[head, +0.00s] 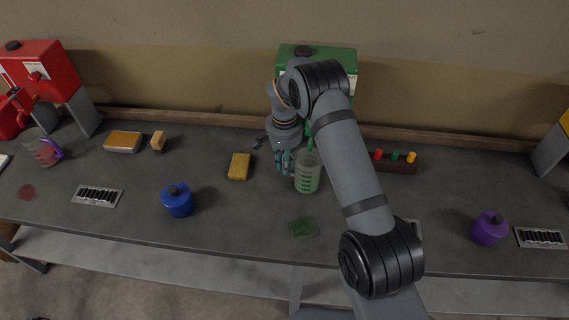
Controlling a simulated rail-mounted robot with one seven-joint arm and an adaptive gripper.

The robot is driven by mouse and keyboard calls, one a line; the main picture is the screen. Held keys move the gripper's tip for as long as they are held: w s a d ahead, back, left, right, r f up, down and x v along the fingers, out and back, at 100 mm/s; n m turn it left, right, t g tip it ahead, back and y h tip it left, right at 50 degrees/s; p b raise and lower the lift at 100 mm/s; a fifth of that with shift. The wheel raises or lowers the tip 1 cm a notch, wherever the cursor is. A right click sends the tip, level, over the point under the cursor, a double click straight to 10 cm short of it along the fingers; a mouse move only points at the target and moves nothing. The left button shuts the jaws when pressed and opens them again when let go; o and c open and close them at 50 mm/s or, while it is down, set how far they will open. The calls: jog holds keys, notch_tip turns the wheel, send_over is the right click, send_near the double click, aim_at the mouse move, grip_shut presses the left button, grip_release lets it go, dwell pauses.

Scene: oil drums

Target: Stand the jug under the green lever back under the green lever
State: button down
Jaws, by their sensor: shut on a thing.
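The clear jug (307,178) with green markings stands upright, or nearly so, in front of the green drum (340,58). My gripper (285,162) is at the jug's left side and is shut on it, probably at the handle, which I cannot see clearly. A narrow green part (309,142) shows just above the jug's mouth; I cannot tell whether it is the lever or the spout. My arm hides much of the drum's front and stand. I cannot tell whether the jug's base touches the bench.
A green spill (303,228) lies in front of the jug. A yellow sponge (239,167) and a blue canister (178,200) are to the left. A block with coloured knobs (395,161) and a purple canister (489,228) are to the right. A red drum (42,68) stands far left.

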jog(key=shift+f+b, duration=0.35)
jog(key=shift+f, duration=0.05)
jog(key=c, duration=1.8)
grip_release()
jog(key=shift+r, duration=0.1)
jog(key=shift+o, duration=0.6)
notch_tip(320, 180, up, 12)
jog(key=shift+s, duration=0.1)
notch_tip(320, 180, down, 12)
jog(key=shift+r+p, duration=0.1)
jog(key=shift+p, duration=0.25)
jog(key=shift+r, duration=0.35)
